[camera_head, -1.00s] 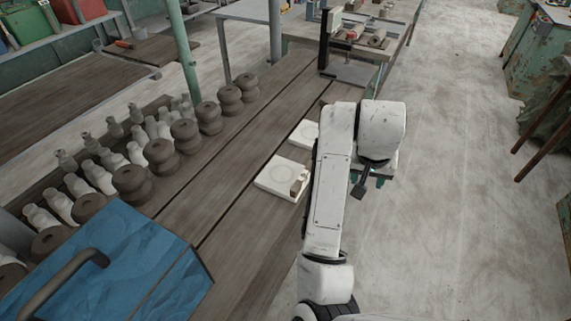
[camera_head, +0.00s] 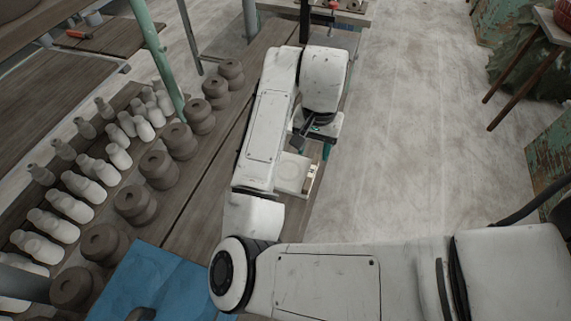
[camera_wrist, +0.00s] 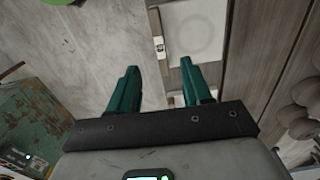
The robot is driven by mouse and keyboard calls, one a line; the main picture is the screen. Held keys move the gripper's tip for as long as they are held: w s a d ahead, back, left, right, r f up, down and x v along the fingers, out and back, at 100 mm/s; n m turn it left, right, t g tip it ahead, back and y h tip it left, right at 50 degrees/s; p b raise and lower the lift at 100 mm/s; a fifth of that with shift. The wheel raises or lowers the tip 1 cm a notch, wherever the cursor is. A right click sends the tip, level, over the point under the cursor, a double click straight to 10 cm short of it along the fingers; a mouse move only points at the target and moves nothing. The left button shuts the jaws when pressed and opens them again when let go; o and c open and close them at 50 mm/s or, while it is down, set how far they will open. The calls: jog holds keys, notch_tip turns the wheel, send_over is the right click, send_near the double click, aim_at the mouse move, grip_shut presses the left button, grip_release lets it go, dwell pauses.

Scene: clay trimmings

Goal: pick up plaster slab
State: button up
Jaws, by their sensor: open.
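A white plaster slab (camera_head: 291,172) with a faint round mark on top lies on the plank bench, partly hidden behind my arm. In the wrist view the slab (camera_wrist: 197,32) shows at the top, right of centre, with its ring visible. My gripper (camera_head: 314,148) is open and empty beside and above the slab's right side, near the bench edge. In the wrist view its two teal fingers (camera_wrist: 159,72) are apart, with the slab beyond the right finger. Contact with the slab cannot be told. A second pale surface shows partly between and behind the fingers.
Rows of brown clay forms (camera_head: 157,168) and white bottle shapes (camera_head: 84,188) stand to the left. A blue cover (camera_head: 160,285) lies in front. Open floor (camera_head: 410,130) is to the right.

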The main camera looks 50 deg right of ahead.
send_over(311, 173)
notch_tip(311, 173, down, 5)
jog(key=shift+w+a+r, duration=0.1)
jog(key=shift+r, duration=0.1)
jog(key=shift+f+p, duration=0.65)
jog(key=shift+f, duration=2.2)
jog(key=shift+c, duration=0.4)
grip_shut()
